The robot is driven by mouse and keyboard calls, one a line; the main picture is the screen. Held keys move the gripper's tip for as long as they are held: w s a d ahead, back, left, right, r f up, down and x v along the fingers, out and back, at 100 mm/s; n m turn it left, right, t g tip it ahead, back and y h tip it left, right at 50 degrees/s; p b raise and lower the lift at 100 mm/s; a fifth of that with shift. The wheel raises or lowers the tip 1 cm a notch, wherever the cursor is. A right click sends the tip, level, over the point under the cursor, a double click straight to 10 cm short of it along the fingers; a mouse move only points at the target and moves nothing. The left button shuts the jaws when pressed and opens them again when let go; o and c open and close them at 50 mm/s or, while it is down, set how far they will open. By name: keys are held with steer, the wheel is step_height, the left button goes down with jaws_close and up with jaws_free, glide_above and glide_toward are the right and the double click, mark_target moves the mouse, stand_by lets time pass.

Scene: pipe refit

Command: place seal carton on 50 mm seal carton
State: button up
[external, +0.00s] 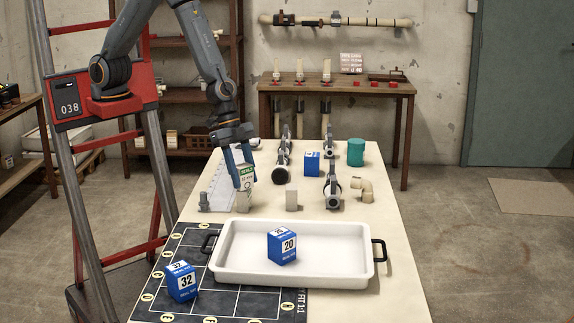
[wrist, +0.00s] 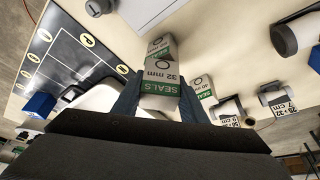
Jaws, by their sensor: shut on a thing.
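My gripper (external: 243,182) is shut on a seal carton (external: 247,174), white with a green SEALS band, above the left side of the table. In the wrist view the held carton (wrist: 161,72) reads 32 mm, between the fingers of my gripper (wrist: 160,98). A pale block (external: 242,203) shows just below it in the external view; I cannot tell whether they touch. A small pale carton (external: 291,200) stands to the right.
A white tray (external: 345,272) holds a blue box marked 20 (external: 282,246). Pipe fittings (external: 333,190), another blue box (external: 312,163) and a teal cylinder (external: 355,152) stand farther back. The table's right side is clear.

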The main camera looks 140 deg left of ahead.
steer(key=shift+f, duration=0.15)
steer(key=o, duration=1.1)
steer(key=shift+c, duration=0.2)
steer(key=p+v, duration=0.2)
steer(key=v, duration=0.9)
steer(key=s+d+r+g, duration=0.2)
steer(key=s+d+r, duration=0.1)
steer(key=s+d, duration=1.3)
steer(key=shift+s+d, duration=0.1)
steer(key=shift+s, duration=0.05)
steer(key=shift+g, duration=0.5)
step_height(320, 180, down, 5)
steer(key=b, duration=0.4)
